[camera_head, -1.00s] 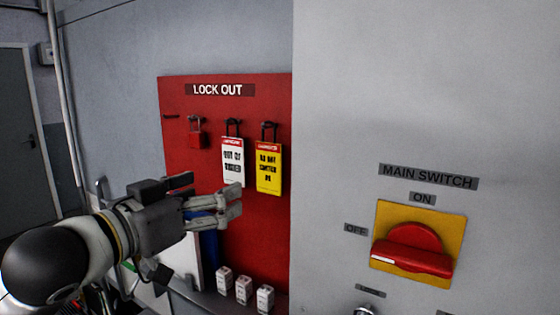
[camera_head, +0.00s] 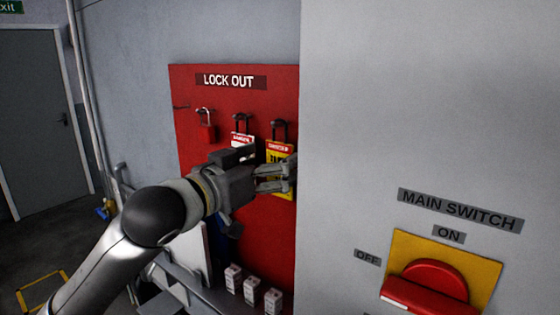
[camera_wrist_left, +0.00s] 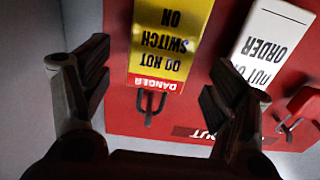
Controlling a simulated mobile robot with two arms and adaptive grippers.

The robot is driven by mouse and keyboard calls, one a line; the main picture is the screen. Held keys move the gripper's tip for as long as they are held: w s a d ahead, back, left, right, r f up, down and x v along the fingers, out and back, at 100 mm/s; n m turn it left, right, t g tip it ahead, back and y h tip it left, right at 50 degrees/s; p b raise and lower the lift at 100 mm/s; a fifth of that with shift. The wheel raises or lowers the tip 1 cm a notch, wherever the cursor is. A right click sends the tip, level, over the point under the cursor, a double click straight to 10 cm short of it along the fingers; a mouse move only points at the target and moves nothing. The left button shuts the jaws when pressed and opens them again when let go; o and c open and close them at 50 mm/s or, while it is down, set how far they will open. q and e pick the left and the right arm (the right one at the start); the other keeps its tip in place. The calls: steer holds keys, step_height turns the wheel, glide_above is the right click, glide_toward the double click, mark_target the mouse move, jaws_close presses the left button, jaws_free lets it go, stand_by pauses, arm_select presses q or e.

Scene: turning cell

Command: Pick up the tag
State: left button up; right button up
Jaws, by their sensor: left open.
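Two tags hang on the red lock out board (camera_head: 262,225). The yellow tag (camera_head: 281,155) reads "DANGER, DO NOT SWITCH ON" in the left wrist view (camera_wrist_left: 168,40). The white tag (camera_head: 243,140) hangs left of it, mostly hidden by my gripper in the head view; it also shows in the left wrist view (camera_wrist_left: 265,48). My left gripper (camera_head: 272,172) is in front of the board at the tags' height, overlapping the yellow tag's lower part. In the left wrist view its open fingers (camera_wrist_left: 155,85) stand on both sides of the yellow tag, with nothing held. My right gripper is out of view.
A red padlock (camera_head: 208,131) hangs left of the tags. Several small white boxes (camera_head: 251,290) stand on a shelf below. The grey cabinet with the main switch (camera_head: 437,285) stands close on the right.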

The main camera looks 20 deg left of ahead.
mark_target(278, 157)
arm_select(q)
steer(key=shift+r+p+x, duration=0.15)
steer(key=shift+p+x, duration=0.15)
steer(key=shift+x, duration=0.3)
steer(key=shift+r+p+x, duration=0.15)
steer(key=shift+p+x, duration=0.1)
steer(key=shift+x, duration=0.3)
steer(key=shift+w+d+f, duration=0.15)
steer(key=shift+w+d, duration=0.05)
steer(key=shift+w, duration=0.3)
steer(key=shift+s, duration=0.1)
steer(key=c, duration=1.1)
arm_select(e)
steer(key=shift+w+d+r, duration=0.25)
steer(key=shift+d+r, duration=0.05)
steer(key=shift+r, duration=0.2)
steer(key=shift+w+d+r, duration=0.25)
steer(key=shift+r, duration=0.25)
